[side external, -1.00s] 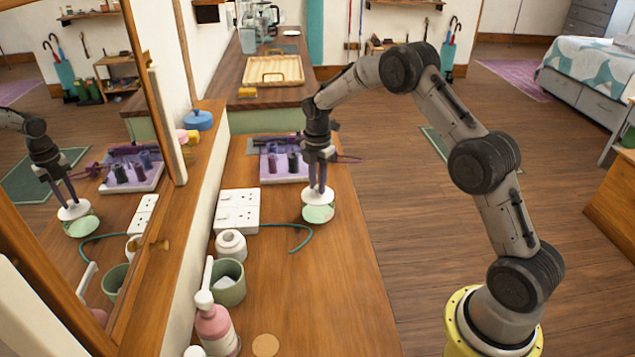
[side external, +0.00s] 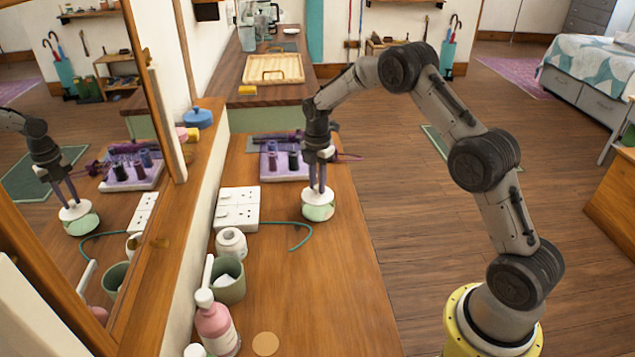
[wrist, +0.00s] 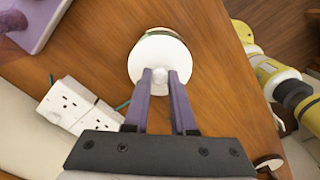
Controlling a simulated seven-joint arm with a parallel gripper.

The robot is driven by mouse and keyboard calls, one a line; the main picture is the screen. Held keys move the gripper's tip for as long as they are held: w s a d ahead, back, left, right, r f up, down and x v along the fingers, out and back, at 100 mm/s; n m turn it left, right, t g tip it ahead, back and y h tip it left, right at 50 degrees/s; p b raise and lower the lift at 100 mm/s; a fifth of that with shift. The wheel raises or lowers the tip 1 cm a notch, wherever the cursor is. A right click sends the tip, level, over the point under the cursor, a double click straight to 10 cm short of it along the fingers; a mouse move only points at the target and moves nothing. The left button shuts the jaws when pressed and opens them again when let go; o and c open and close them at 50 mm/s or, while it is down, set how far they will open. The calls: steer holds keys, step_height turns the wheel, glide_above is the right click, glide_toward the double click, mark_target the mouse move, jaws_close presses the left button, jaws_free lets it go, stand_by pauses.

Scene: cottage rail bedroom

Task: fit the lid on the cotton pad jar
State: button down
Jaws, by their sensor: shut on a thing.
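The cotton pad jar (side external: 318,212) is a pale green, round jar upright on the wooden counter. The lid (side external: 318,195) is a white disc with a small knob, lying level at the jar's mouth; whether it is fully seated cannot be told. My gripper (side external: 317,188) points down from above and is shut on the lid's knob. In the wrist view, the lid (wrist: 160,57) covers nearly all of the jar, with a thin green edge of the jar (wrist: 160,31) showing behind it. The gripper's fingertips (wrist: 159,77) are on either side of the knob.
A white socket block (side external: 238,208) and a green cable (side external: 300,238) lie left of the jar. A purple tray with spools (side external: 283,170) stands behind. A white roll (side external: 231,243), green cup (side external: 229,288) and pink bottle (side external: 214,325) stand nearer. The counter's right side is clear.

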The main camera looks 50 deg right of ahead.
steer(key=c, duration=0.7)
jaws_free()
steer(key=shift+o, duration=0.2)
step_height(320, 180, up, 14)
steer(key=shift+f, duration=0.1)
